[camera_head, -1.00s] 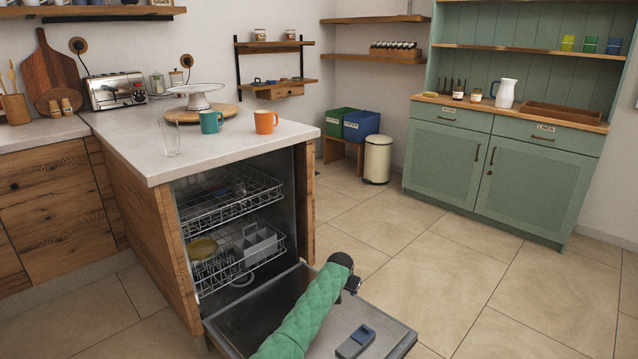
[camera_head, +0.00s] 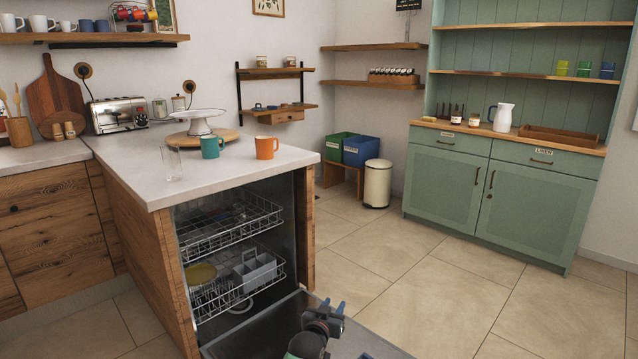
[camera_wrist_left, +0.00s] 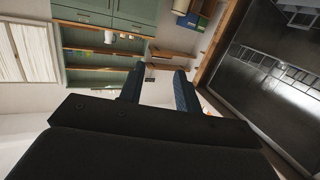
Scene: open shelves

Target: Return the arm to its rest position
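Only the end of my left arm shows, at the bottom edge of the head view. My right gripper is in neither view.
The dishwasher's upper rack (camera_head: 230,228) and lower rack (camera_head: 236,280) are beside the left gripper. The counter (camera_head: 130,165) holds a teal mug (camera_head: 211,147) and an orange mug (camera_head: 266,148). Open floor (camera_head: 440,285) lies to the right, before the green cabinet (camera_head: 480,195).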

